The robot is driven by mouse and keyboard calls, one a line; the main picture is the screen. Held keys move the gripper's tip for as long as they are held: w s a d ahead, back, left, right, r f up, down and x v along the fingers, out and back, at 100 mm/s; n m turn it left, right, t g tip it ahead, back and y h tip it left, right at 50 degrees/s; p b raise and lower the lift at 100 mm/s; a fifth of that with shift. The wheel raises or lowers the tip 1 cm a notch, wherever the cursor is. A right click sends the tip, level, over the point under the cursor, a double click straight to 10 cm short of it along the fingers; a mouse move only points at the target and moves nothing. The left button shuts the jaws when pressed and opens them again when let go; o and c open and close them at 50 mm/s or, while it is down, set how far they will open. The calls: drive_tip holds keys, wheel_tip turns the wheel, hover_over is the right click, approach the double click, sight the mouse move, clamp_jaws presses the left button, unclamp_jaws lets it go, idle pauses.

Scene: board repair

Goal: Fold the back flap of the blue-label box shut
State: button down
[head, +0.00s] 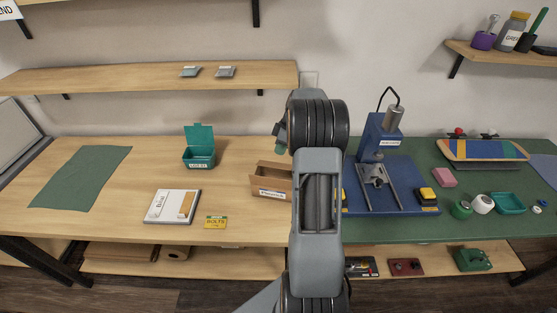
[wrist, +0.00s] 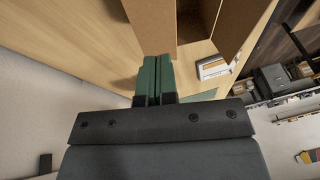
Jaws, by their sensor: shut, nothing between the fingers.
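The cardboard box (head: 271,193) stands on the wooden bench with its label facing front; the arm hides its right part. In the head view its top is at least partly open, with a raised brown panel (head: 272,168) at the back. In the wrist view, brown cardboard panels of the box (wrist: 147,22) fill the top middle, with a dark opening between them. My gripper (wrist: 158,64) is shut and empty, its green fingertips close to the edge of the left panel. I cannot tell whether they touch. In the head view the arm mostly hides the gripper.
A teal open bin (head: 199,157) stands left of the box. A blue press (head: 385,150) stands right of the arm. A shelf (head: 160,78) runs above the bench.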

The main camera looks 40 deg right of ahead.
sight(278, 168)
drive_tip(key=shift+s+a+f, duration=0.15)
drive_tip(key=shift+a+f, duration=0.1)
drive_tip(key=shift+f, duration=0.4)
drive_tip(key=shift+s+a+f, duration=0.2)
drive_tip(key=shift+f, duration=0.5)
drive_tip(key=shift+s+a+f, duration=0.15)
drive_tip(key=shift+a+f, duration=0.1)
drive_tip(key=shift+f, duration=0.4)
drive_tip(key=b, duration=0.2)
drive_tip(key=f+h+b, duration=0.1)
drive_tip(key=b, duration=0.1)
drive_tip(key=shift+s+a+f+t, duration=0.15)
drive_tip(key=shift+a+f+t, duration=0.1)
drive_tip(key=shift+t, duration=0.15)
drive_tip(key=b, duration=0.3)
drive_tip(key=t+h+b, duration=0.1)
drive_tip(key=b, duration=0.2)
drive_tip(key=shift+s+a+f+n+h, duration=0.3)
drive_tip(key=shift+s+f, duration=0.05)
drive_tip(key=shift+s+a+t+b, duration=0.2)
drive_tip(key=shift+t+b, duration=0.2)
drive_tip(key=shift+b, duration=0.35)
drive_tip(key=shift+r, duration=0.1)
